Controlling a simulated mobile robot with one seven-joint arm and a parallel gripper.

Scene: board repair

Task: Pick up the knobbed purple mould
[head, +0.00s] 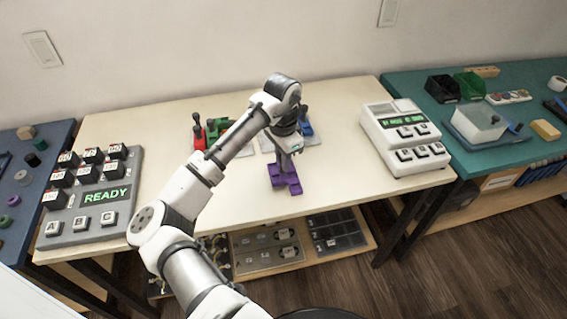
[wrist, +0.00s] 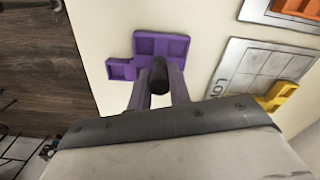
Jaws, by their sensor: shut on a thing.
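The purple mould (head: 276,178) is at the front middle of the cream table, below my gripper (head: 288,166). In the wrist view the mould (wrist: 172,44) shows as a flat purple piece with square recesses and a smaller part sticking out to the left. A dark knob (wrist: 159,75) stands on its near side. My gripper (wrist: 159,88) is shut on this knob, with one finger on each side. Whether the mould touches the table or is lifted is hard to tell.
A grey panel (head: 70,222) reading READY stands at the left. A white keypad box (head: 380,124) stands at the right. Red and green pieces (head: 200,139) and a blue piece (head: 306,128) lie behind. A yellow piece (wrist: 281,93) lies on a grey plate (wrist: 254,72).

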